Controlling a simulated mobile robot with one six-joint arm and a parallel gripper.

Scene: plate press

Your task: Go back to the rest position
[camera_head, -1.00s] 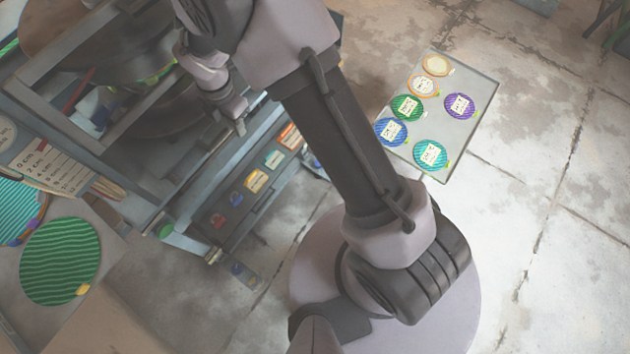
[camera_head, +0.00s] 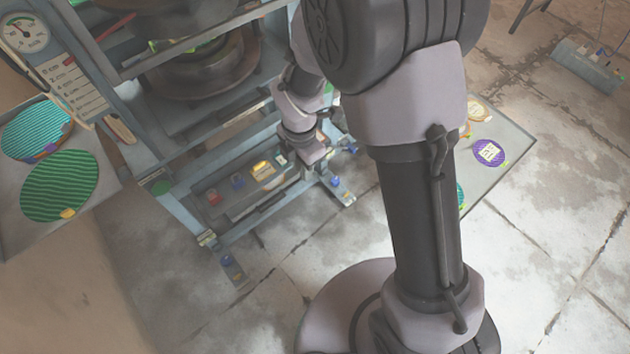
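My arm rises from its base at the bottom and crosses the middle of the picture. Its wrist hangs in front of the right side of the press frame (camera_head: 172,200). My gripper (camera_head: 322,150) is small and partly hidden at the end of the wrist, above the right end of the control panel (camera_head: 225,212). I cannot see its fingers clearly or whether they hold anything.
A tray (camera_head: 512,150) with round plates, including a purple one (camera_head: 489,153), stands at right, partly hidden by my arm. At left, a table (camera_head: 95,203) holds a green striped disc (camera_head: 60,185) and a teal one (camera_head: 36,130). Floor is open at lower right.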

